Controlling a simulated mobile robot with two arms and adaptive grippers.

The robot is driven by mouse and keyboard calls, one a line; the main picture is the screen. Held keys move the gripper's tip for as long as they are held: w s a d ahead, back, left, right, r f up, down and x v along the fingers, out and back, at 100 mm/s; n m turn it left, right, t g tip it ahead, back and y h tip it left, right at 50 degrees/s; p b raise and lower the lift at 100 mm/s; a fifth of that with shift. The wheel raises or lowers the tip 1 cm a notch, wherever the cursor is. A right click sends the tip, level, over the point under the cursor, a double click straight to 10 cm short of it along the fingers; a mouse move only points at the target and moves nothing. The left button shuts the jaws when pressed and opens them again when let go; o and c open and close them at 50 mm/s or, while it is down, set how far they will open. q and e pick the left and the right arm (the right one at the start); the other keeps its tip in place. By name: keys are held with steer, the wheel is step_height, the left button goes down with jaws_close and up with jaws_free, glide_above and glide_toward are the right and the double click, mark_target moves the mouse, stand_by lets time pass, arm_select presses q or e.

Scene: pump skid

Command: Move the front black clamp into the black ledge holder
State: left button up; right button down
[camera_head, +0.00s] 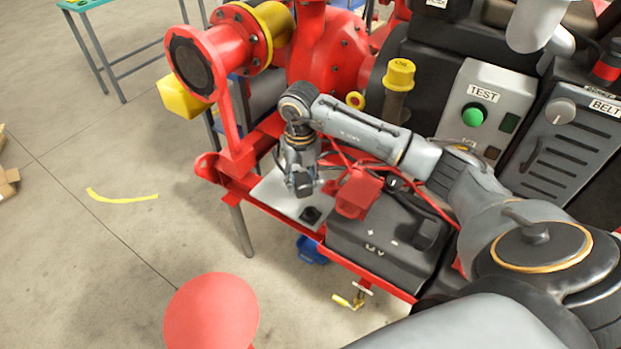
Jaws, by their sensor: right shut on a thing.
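My right gripper (302,186) points down over the light grey plate (272,196) on the red skid frame. It is shut on a dark thing, which appears to be the black clamp; the gripper mostly hides it, and I cannot tell whether it touches the plate. A small black block (311,215) sits on the plate near its front corner, just below the gripper in the picture; I cannot tell whether it is the black ledge holder. My left gripper is not in view.
A red box (357,194) and a black battery-like case (385,240) stand close right of the gripper. A red flanged pipe (205,62) rises behind left. A yellow-capped post (399,75) and TEST box (486,110) stand behind my arm. Floor at left is mostly open.

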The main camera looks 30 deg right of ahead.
steer(key=d+f+m+b, duration=0.1)
steer(key=f+m, duration=0.1)
steer(key=d+f+m+b, duration=0.1)
steer(key=f+m, duration=0.1)
steer(key=f, duration=0.1)
steer(key=f+m+b, duration=0.2)
steer(key=shift+w+d+f, duration=0.25)
steer(key=shift+d+f, duration=0.15)
steer(key=shift+r, duration=0.1)
stand_by(1.0)
steer(key=shift+f+b, duration=1)
steer(key=shift+f, duration=0.8)
stand_by(0.4)
steer(key=c, duration=0.7)
jaws_free()
steer(key=shift+r, duration=0.15)
